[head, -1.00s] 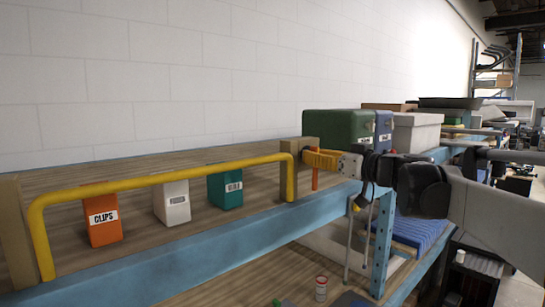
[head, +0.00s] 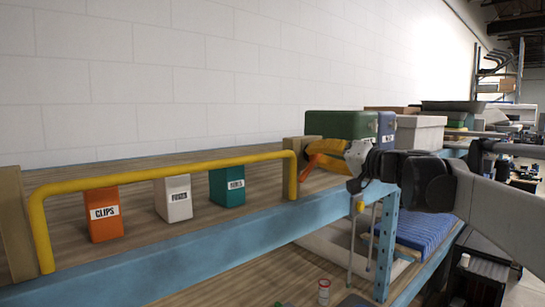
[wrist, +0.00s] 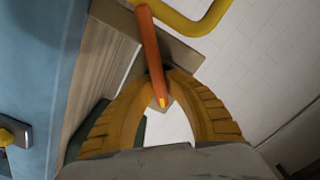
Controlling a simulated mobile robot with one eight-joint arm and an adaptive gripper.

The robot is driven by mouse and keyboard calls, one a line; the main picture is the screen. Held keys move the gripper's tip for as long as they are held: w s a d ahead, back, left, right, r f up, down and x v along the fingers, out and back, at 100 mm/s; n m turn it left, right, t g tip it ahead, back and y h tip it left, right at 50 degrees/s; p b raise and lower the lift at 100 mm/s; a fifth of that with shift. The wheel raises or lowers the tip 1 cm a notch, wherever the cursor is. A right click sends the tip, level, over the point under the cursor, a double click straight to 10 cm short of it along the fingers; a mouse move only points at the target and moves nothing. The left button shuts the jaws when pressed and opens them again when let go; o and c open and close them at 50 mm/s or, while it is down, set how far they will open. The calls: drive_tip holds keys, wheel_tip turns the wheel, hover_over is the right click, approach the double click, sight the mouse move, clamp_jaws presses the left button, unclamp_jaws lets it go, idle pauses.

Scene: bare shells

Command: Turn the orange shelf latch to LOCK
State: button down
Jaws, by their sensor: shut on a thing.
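The orange latch (wrist: 149,45) is a slim bar with a yellow tip, running between my gripper's fingers in the wrist view. In the head view, the latch (head: 308,167) slants beside the wooden post at the right end of the yellow rail. My gripper (wrist: 166,72), with ribbed yellow fingers, is shut on the latch. In the head view, my gripper (head: 322,148) reaches in from the right, and its fingers partly cover the latch. No LOCK marking is readable.
A yellow rail (head: 165,169) spans the shelf front. Behind it stand an orange CLIPS box (head: 103,215), a white box (head: 173,199) and a teal box (head: 227,187). A green bin (head: 340,125) is behind my gripper. A blue upright (head: 386,245) stands below.

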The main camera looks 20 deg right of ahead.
drive_tip(key=m, duration=0.4)
drive_tip(key=shift+f+b, duration=0.1)
drive_tip(key=shift+b, duration=0.25)
drive_tip(key=shift+m, duration=2.1)
drive_tip(key=c, duration=1.4)
unclamp_jaws()
drive_tip(key=v, duration=1.2)
